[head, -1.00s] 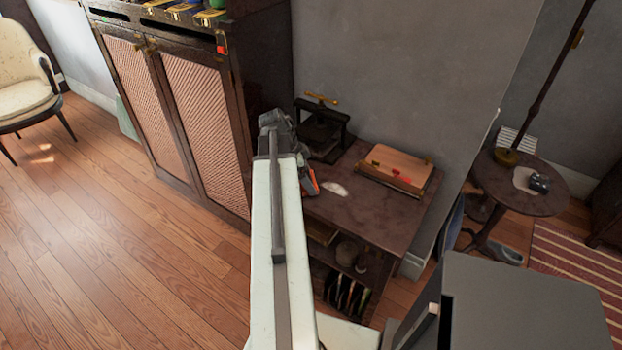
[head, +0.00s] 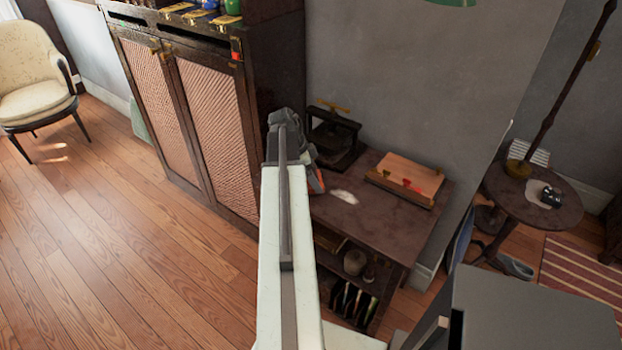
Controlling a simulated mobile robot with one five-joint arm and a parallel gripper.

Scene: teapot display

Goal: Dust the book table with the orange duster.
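The book table (head: 385,222) is a dark wooden table against the grey wall. It bears a wooden book-like block (head: 408,178) with red marks and a dark press (head: 333,138) with a brass handle. My gripper (head: 300,165) is over the table's left end, seen from behind; my arm hides its fingers. A small orange piece (head: 317,184) shows beside it, perhaps part of the orange duster. I cannot tell whether it is held. A whitish patch (head: 344,196) lies just right of it on the tabletop; I cannot tell what it is.
A tall dark cabinet (head: 210,130) stands close on the left of the table. Items sit on the table's lower shelves (head: 355,262). A round side table (head: 530,205) is at the right. Bare wooden floor (head: 120,250) lies at the left, with a cream chair (head: 35,80).

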